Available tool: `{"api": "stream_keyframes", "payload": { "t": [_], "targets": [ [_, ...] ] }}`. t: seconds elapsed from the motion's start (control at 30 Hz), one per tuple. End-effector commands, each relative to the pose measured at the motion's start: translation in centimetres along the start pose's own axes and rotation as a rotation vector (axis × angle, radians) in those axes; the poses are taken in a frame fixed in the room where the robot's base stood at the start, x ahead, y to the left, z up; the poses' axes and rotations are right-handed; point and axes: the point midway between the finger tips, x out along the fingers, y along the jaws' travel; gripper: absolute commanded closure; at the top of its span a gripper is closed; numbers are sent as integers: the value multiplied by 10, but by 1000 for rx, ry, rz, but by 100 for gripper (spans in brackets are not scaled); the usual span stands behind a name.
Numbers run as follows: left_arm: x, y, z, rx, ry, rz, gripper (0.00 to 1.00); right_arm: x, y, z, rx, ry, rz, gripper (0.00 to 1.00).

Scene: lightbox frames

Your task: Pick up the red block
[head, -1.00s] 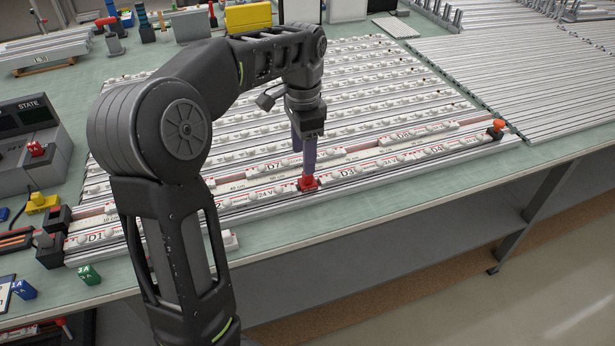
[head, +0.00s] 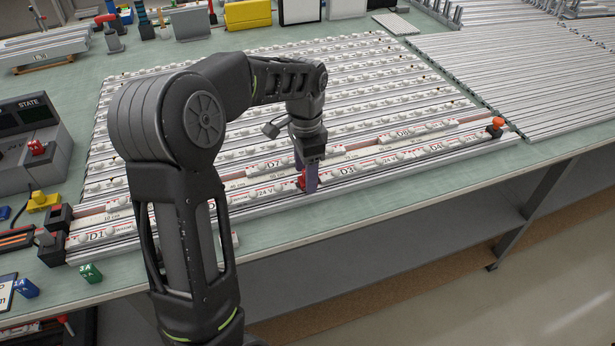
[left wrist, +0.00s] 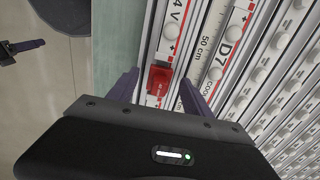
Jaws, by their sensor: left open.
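The red block (left wrist: 158,84) sits on the front rail strip beside a white label strip, seen in the left wrist view between the two purple fingers. In the head view the red block (head: 301,181) is partly hidden behind a finger. My left gripper (head: 307,180) is open and pointing down, with its fingers around the block's place. In the left wrist view the left gripper (left wrist: 160,92) shows a finger on each side of the block, with gaps visible. A dark gripper-like part shows at the far left of the wrist view; the right gripper is not clearly seen.
Label strips such as D3 (head: 346,170) and D7 (head: 270,164) lie close around the gripper. An orange knob (head: 497,122) stands at the rail's right end. Green block (head: 90,273) and blue block (head: 25,288) lie front left. The table's front edge is close.

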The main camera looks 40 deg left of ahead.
Motion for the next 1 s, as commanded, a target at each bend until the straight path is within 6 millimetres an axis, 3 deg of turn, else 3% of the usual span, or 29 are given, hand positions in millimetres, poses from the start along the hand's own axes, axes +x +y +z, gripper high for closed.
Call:
{"api": "stream_keyframes", "payload": {
  "t": [0.13,0.7,1.0],
  "targets": [
    [10,0,0,0,0,0,42,-1,0,0,0,0,0,64],
    [10,0,0,0,1,-1,42,-1,0,0,0,0,0,64],
    [10,0,0,0,1,-1,66,-1,0,0,0,0,0,64]
  ]
}}
